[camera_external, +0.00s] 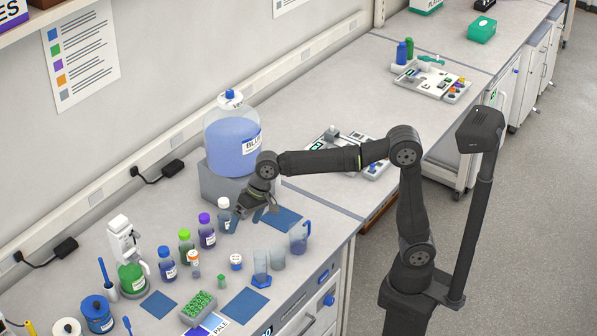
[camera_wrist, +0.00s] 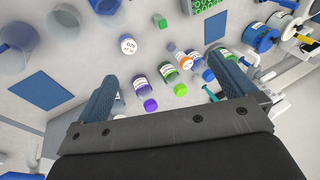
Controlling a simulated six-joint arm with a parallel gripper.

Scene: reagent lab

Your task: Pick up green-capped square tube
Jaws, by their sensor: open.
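A small tube with a green cap (camera_external: 221,281) stands upright on the near bench, between the blue mat and the white-capped cup. It is small, and its square shape is hard to make out. It also shows near the top of the wrist view (camera_wrist: 161,21), beyond my fingertips. My gripper (camera_external: 248,214) is above the bench near the large blue carboy, behind and to the right of the tube. In the wrist view its two blue fingers (camera_wrist: 162,66) are spread wide with nothing held between them.
A larger green-capped bottle (camera_external: 186,246) stands beside blue-capped and purple-capped bottles (camera_external: 207,235). A green rack (camera_external: 198,304) and a blue mat (camera_external: 245,306) lie near the tube. Beakers (camera_external: 262,265) and a jug (camera_external: 299,238) stand to the right.

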